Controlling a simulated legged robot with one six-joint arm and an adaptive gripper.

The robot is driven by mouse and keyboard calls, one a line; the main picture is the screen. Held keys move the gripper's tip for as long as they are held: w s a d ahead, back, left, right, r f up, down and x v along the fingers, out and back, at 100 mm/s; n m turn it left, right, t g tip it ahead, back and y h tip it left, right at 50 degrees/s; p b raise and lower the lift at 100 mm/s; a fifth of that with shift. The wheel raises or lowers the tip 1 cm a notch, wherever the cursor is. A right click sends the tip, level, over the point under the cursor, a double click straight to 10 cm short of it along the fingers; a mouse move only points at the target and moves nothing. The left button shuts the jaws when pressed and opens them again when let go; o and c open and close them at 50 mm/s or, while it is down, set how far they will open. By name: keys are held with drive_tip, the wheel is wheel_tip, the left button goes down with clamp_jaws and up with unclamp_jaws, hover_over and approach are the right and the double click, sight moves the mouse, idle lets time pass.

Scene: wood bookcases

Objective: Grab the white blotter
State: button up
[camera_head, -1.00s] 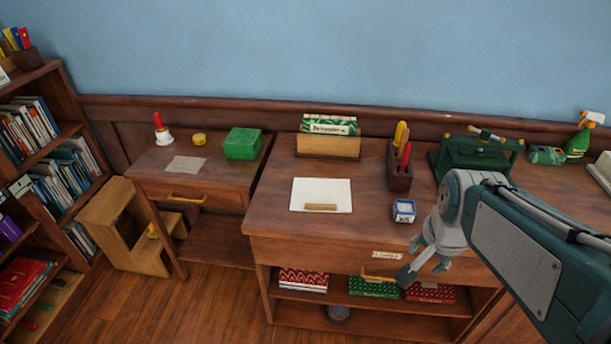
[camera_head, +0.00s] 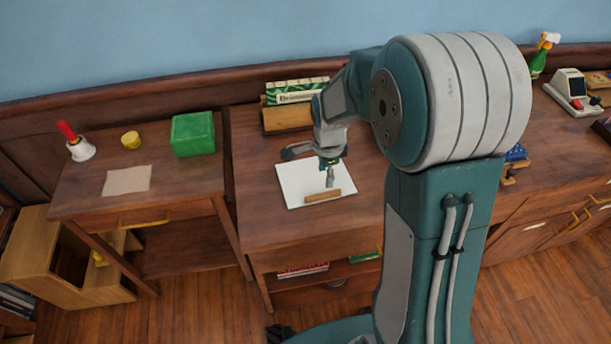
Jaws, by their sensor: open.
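The white blotter (camera_head: 296,178) is a flat white sheet on the middle wooden desk (camera_head: 262,222). A short wooden strip (camera_head: 323,195) lies along its front edge. My gripper (camera_head: 309,168) is open and empty, pointing down over the blotter's back and right part. One finger spreads left near the blotter's back edge and the other points down above the sheet, behind the wooden strip. I cannot tell whether a fingertip touches it. My gripper hides part of the blotter's back right.
A green-striped box (camera_head: 296,92) in a wooden holder stands behind the blotter. The left desk holds a red-handled bell (camera_head: 78,145), yellow tin (camera_head: 131,140), green box (camera_head: 193,135) and tan paper (camera_head: 127,180). My arm hides the right part of the middle desk.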

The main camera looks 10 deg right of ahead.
sight(325, 194)
drive_tip(key=f, duration=0.2)
drive_tip(key=d+f, duration=0.1)
drive_tip(key=f, duration=0.1)
drive_tip(key=shift+d, duration=0.1)
drive_tip(key=f, duration=0.3)
drive_tip(key=a+f, duration=0.1)
drive_tip(key=f, duration=0.1)
drive_tip(key=shift+w+f, duration=0.2)
drive_tip(key=shift+w, duration=0.1)
drive_tip(key=shift+d, duration=0.2)
drive_tip(key=shift+c, duration=1.2)
drive_tip(key=c, duration=0.5)
clamp_jaws()
drive_tip(key=shift+s, duration=0.1)
